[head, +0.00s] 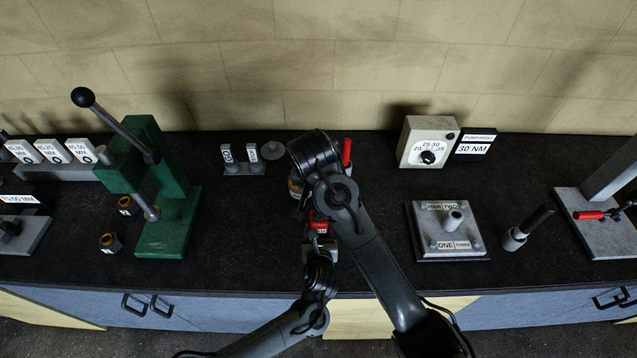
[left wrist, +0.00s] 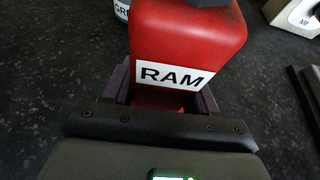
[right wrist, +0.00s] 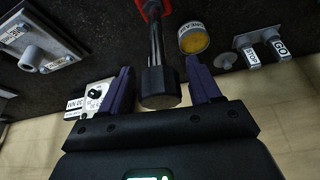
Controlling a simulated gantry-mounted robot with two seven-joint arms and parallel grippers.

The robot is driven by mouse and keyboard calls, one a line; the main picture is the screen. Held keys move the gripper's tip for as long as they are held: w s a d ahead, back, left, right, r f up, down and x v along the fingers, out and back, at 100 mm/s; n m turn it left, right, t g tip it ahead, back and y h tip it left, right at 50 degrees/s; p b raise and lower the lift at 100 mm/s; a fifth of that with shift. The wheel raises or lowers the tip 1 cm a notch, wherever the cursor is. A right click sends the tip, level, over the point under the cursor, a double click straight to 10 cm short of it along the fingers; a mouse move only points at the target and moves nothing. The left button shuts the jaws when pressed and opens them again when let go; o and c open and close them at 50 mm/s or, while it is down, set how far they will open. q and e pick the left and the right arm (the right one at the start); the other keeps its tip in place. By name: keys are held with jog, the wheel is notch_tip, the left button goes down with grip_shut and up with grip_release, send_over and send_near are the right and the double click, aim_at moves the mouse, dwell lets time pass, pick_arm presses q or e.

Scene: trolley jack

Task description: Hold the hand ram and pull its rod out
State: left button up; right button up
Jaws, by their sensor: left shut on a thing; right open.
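The hand ram (head: 319,224) is a small red body with a white label. In the left wrist view its RAM label (left wrist: 174,76) faces the camera. My left gripper (left wrist: 163,100) is shut on the ram, one finger on each side. In the right wrist view a dark rod (right wrist: 155,45) runs from the red ram (right wrist: 153,8) to a black knob (right wrist: 160,88). My right gripper (right wrist: 160,85) is open, with a finger on either side of the knob and visible gaps. In the head view my right arm hides the rod and knob.
A grease tin (right wrist: 193,40) stands near the rod. A green press (head: 165,190) is to the left. A grey plate with a post (head: 447,230) and a dial box (head: 427,143) are to the right. The front of the bench is mostly clear.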

pick_arm(q)
jog(key=shift+d, duration=0.1)
pick_arm(e)
jog(key=v, duration=0.7)
jog(key=shift+r, duration=0.25)
pick_arm(q)
jog(key=o, duration=1.5)
jog(key=shift+o, duration=0.5)
jog(key=shift+s, duration=0.15)
